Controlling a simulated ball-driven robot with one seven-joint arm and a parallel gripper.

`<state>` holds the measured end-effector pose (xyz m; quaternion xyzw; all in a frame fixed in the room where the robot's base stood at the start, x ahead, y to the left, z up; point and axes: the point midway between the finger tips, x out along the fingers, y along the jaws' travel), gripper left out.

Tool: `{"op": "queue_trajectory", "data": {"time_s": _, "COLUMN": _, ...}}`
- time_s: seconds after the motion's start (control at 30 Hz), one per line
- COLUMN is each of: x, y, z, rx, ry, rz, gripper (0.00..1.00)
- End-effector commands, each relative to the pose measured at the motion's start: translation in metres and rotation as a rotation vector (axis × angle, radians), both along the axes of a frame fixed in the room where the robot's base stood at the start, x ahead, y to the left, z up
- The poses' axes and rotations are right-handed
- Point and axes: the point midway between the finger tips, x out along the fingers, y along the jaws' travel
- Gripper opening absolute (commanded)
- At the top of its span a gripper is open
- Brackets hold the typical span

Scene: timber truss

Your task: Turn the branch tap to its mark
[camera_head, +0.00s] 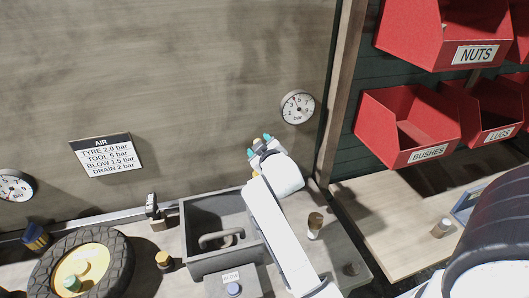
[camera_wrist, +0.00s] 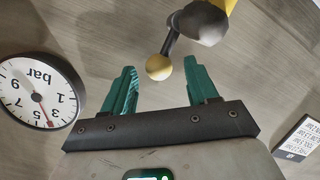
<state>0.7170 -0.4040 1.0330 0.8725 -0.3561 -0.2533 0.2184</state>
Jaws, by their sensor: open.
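The branch tap (camera_wrist: 200,22) shows at the top of the wrist view, with a dark grey body, a yellow part above it and a short lever ending in a yellow ball (camera_wrist: 159,67). My gripper (camera_wrist: 162,74) is open, and its two teal fingers stand on either side of the ball with gaps to both. In the head view my gripper (camera_head: 261,144) is up against the timber wall, left of and below a round gauge (camera_head: 297,107), and mostly hides the tap. I cannot make out the tap's mark in either view.
An air sign (camera_head: 105,152) and another gauge (camera_head: 14,187) are on the wall at left. A grey sink (camera_head: 195,235) and a tyre (camera_head: 118,262) lie below. Red bins (camera_head: 405,125) hang at right over a wooden bench (camera_head: 375,215). A small cup (camera_head: 315,222) stands beside my arm.

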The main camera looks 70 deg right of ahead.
Motion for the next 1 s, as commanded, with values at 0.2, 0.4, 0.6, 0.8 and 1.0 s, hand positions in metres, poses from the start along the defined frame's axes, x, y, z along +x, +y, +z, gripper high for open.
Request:
{"op": "queue_trajectory", "data": {"time_s": 0.2, "x": -0.023, "y": 0.027, "z": 0.008, "rx": -0.002, "ry": 0.000, "rz": 0.002, "gripper": 0.58}}
{"op": "queue_trajectory", "data": {"time_s": 0.4, "x": -0.046, "y": 0.054, "z": 0.019, "rx": -0.001, "ry": 0.002, "rz": 0.001, "gripper": 0.58}}
{"op": "queue_trajectory", "data": {"time_s": 0.6, "x": -0.059, "y": 0.071, "z": 0.026, "rx": 0.001, "ry": 0.003, "rz": 0.001, "gripper": 0.58}}
{"op": "queue_trajectory", "data": {"time_s": 0.8, "x": -0.063, "y": 0.074, "z": 0.028, "rx": 0.001, "ry": 0.002, "rz": 0.000, "gripper": 0.58}}
{"op": "queue_trajectory", "data": {"time_s": 1.0, "x": -0.063, "y": 0.074, "z": 0.028, "rx": 0.001, "ry": 0.002, "rz": 0.000, "gripper": 0.58}}
